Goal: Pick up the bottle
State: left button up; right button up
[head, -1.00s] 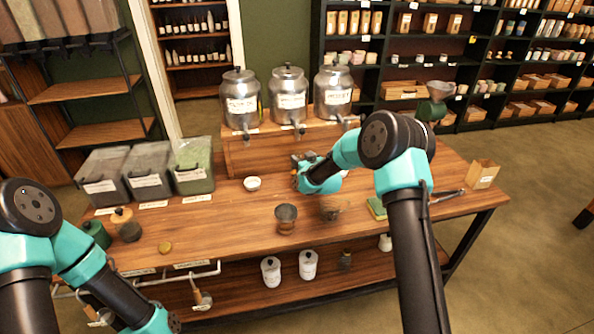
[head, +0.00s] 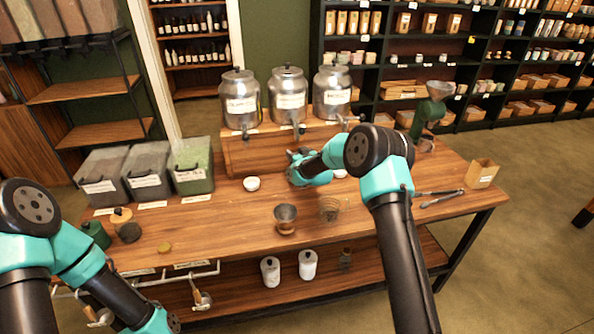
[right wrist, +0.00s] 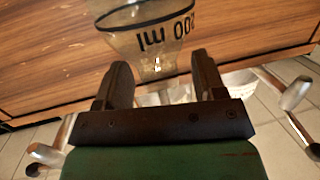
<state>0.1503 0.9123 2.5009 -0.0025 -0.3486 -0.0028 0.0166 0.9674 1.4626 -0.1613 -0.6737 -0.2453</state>
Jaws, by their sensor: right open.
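A clear glass vessel marked 200 ml (right wrist: 160,33) shows in the right wrist view, its lettering upside down. It looks like the bottle; its narrow end shows between the two dark fingers of my right gripper (right wrist: 162,80). The fingers are apart, and I cannot tell whether they touch it. In the head view my right gripper (head: 293,160) is over the back of the table, in front of the metal dispensers, with its fingertips small and partly hidden. I cannot make out the bottle there. My left arm is at the lower left; its gripper is outside the view.
Three metal dispensers (head: 289,98) stand on a raised wooden block. A metal cup (head: 286,218), a clear glass (head: 331,209) and a white bowl (head: 251,184) stand on the table (head: 230,225). Lidded bins (head: 148,178) are at left. Tongs (head: 440,196) lie at right.

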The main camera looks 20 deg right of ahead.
jog(key=shift+x, duration=1.05)
jog(key=shift+s, duration=0.1)
jog(key=shift+c, duration=0.3)
grip_shut()
